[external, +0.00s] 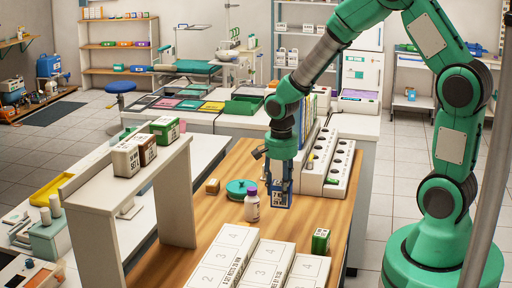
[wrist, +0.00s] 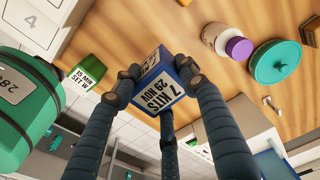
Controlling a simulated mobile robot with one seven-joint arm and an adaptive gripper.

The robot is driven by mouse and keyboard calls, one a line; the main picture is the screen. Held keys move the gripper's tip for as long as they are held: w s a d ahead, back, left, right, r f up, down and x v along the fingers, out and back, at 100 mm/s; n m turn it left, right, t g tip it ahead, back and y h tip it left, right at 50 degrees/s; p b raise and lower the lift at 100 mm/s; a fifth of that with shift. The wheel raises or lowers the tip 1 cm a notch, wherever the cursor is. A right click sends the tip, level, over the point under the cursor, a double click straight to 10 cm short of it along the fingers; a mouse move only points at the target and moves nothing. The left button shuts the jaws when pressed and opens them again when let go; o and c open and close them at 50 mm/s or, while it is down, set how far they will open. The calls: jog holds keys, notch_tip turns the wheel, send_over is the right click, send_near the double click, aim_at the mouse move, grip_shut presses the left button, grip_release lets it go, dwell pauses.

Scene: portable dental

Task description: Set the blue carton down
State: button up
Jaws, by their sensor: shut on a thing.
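The blue carton (external: 275,199) is under my gripper (external: 278,185) over the wooden table (external: 205,212). The carton looks upright in the external view. I cannot tell whether its base touches the table.
Left of the carton are a white bottle with purple cap (external: 251,207) and a round green lidded dish (external: 237,188). A white rack with holes (external: 335,168) stands behind right. A green carton (external: 320,241) and numbered white trays (external: 225,258) are in front.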

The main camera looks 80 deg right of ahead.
aim_at(282, 206)
jog(key=shift+s+d+f, duration=0.25)
jog(key=shift+s+d, duration=0.05)
jog(key=shift+f+b, duration=0.75)
jog(key=shift+f, duration=2.35)
jog(key=shift+f+b, duration=0.5)
jog(key=shift+f, duration=1.4)
jog(key=o, duration=1.2)
jog(key=shift+f, duration=0.1)
